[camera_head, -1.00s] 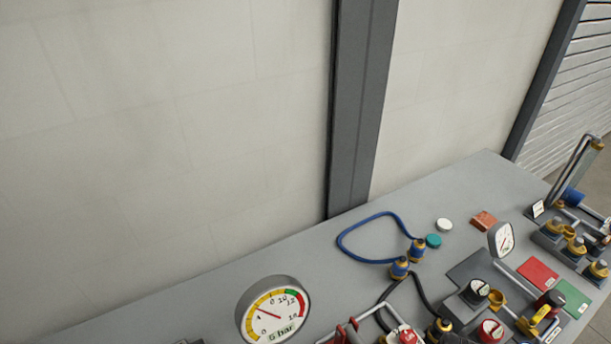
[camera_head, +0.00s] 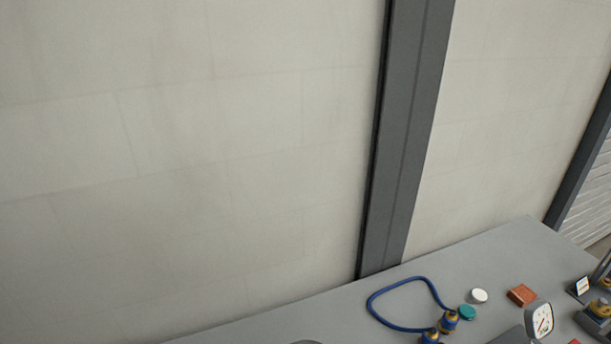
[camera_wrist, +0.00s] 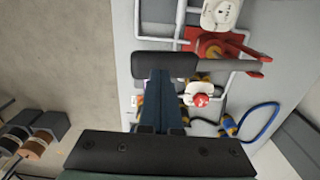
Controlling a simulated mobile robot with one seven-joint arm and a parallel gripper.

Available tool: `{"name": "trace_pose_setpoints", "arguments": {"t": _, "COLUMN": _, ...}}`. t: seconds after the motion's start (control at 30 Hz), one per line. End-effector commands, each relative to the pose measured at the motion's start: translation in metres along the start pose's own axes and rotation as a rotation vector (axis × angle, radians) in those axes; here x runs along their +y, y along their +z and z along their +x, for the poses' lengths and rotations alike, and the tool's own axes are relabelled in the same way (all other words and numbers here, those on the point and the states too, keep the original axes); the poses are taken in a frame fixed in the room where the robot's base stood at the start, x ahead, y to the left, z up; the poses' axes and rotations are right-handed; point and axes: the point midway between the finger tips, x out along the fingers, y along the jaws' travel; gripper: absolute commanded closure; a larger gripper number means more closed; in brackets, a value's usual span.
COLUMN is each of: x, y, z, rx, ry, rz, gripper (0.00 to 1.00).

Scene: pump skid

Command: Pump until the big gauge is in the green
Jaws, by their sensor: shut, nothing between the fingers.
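The big gauge shows only as a thin grey rim (camera_head: 306,342) at the bottom edge of the head view; its face and needle are out of sight there. In the wrist view a white dial (camera_wrist: 221,12), probably that gauge, is cut by the top edge, and I cannot read it. A grey lever with a black grip (camera_wrist: 180,66) lies across the wrist view, over a red pump body (camera_wrist: 218,46). My gripper (camera_wrist: 161,80) is shut and empty, its fingertips at the black grip. I cannot tell whether they touch it.
A blue hose loop (camera_head: 375,305) lies on the grey bench (camera_head: 300,315), near a teal cap (camera_head: 467,312), a white cap (camera_head: 479,296) and a brown block (camera_head: 522,295). A small gauge (camera_head: 541,319) stands right.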

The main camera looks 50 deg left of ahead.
Motion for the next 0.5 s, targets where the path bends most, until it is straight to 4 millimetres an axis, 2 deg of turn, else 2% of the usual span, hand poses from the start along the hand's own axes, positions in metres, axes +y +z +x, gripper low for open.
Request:
{"name": "trace_pose_setpoints", "arguments": {"t": 0.27, "x": 0.000, "y": 0.000, "z": 0.001, "rx": 0.000, "ry": 0.000, "rz": 0.000, "gripper": 1.00}}
{"name": "trace_pose_setpoints", "arguments": {"t": 0.5, "x": 0.000, "y": 0.000, "z": 0.020, "rx": 0.000, "ry": 0.000, "rz": 0.000, "gripper": 1.00}}
